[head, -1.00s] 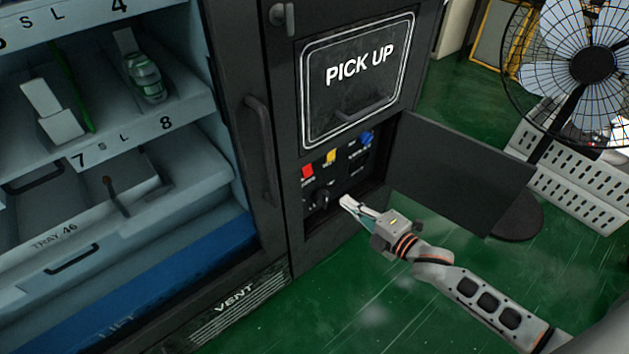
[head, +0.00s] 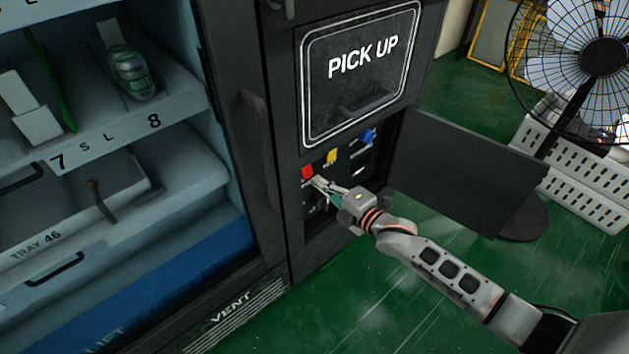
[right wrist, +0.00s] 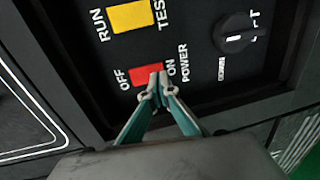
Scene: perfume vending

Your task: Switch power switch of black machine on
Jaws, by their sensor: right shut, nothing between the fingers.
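The black machine (head: 287,140) has an open compartment with a control panel below its PICK UP window. The red power switch (head: 307,172) sits at the panel's left. In the right wrist view the red switch (right wrist: 146,75) lies between the labels OFF and ON, with POWER beside it. My right gripper (head: 314,181) is shut and empty, its fingertips just below the red switch. In the right wrist view the fingertips (right wrist: 155,88) overlap the ON side of the switch; I cannot tell whether they touch it. My left gripper is not in view.
A yellow switch (head: 331,156), a blue knob (head: 368,136) and a black rotary knob (right wrist: 236,33) share the panel. A fan (head: 600,60) stands at the far right. Green floor is clear in front.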

